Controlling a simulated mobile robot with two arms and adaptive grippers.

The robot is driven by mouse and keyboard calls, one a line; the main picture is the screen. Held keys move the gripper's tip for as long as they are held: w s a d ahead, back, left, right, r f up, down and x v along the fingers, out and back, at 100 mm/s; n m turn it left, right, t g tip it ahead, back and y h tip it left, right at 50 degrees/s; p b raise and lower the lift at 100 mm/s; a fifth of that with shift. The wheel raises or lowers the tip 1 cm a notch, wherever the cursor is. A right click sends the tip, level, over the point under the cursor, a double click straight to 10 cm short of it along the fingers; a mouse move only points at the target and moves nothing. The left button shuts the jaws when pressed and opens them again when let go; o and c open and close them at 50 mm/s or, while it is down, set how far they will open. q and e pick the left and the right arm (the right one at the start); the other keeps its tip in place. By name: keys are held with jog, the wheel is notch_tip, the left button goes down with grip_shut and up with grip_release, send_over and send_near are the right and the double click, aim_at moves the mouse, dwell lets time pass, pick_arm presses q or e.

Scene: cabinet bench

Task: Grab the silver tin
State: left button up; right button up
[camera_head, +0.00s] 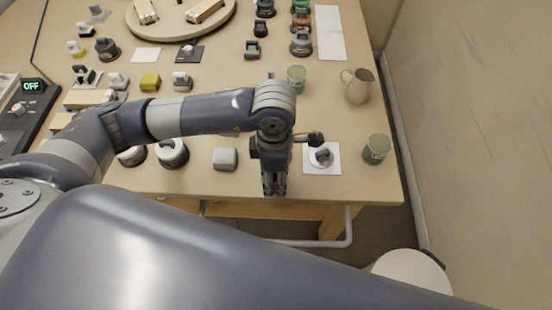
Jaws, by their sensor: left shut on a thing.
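My left gripper (274,189) points down at the front edge of the bench (190,185), right of the middle of the picture. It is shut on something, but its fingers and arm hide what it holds. I cannot make out a silver tin for certain. A light grey, box-like piece (224,160) sits just left of the gripper, apart from it. My right gripper is not in view.
A green glass (296,78) and a beige jug (358,86) stand behind. Round white-and-black pieces (172,153) stand left. A wall borders the right.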

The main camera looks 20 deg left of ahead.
pick_arm(q)
jog(key=s+d, duration=0.1)
jog(key=s, duration=0.5)
jog(key=shift+s+d+r+b, duration=0.2)
jog(key=shift+d+r+b, duration=0.1)
jog(key=shift+b, duration=0.15)
dwell(0.4)
